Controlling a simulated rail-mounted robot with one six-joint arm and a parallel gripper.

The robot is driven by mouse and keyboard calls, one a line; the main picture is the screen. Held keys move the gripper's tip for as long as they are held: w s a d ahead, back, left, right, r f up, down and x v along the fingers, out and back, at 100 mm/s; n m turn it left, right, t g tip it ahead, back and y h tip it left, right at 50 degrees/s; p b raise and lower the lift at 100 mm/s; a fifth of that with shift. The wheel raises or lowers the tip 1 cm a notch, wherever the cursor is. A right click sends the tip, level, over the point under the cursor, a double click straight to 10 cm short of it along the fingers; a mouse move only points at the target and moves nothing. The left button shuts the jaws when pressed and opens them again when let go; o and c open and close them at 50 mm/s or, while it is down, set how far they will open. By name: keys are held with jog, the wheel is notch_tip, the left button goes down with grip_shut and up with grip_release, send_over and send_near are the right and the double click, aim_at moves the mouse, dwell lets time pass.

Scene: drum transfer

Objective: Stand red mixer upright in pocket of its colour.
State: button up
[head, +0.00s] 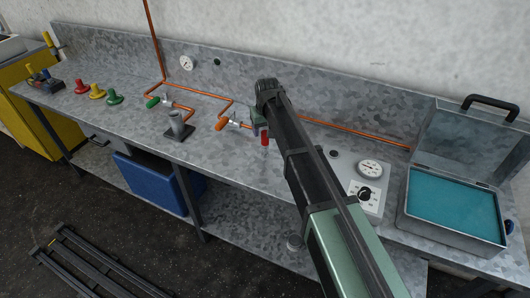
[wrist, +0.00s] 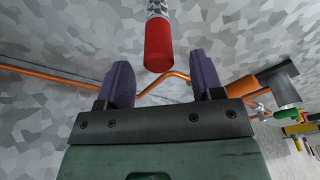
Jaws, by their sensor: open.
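The red mixer shows in the wrist view as a red cylinder (wrist: 158,47) with a patterned grey metal part at its far end. In the head view its red part (head: 264,139) shows at the bench, beside my gripper (head: 259,126). In the wrist view my gripper (wrist: 160,72) is open, with its two dark purple fingers apart. The near red end lies in line with the gap, just beyond the fingertips, and I see no grip on it. Small red (head: 81,87), yellow (head: 97,91) and green (head: 114,97) pieces stand at the bench's left; I cannot tell whether they are pockets.
A grey metal cup on a dark base (head: 178,131) stands left of my arm. A gauge panel (head: 366,193) and an open teal-lined case (head: 406,237) are at right.

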aim_at(265, 138)
jog(key=f+b, duration=0.5)
jog(key=shift+w+f, duration=0.15)
jog(key=shift+w, duration=0.05)
jog(key=shift+r, duration=0.2)
jog(key=shift+c, duration=0.2)
grip_shut()
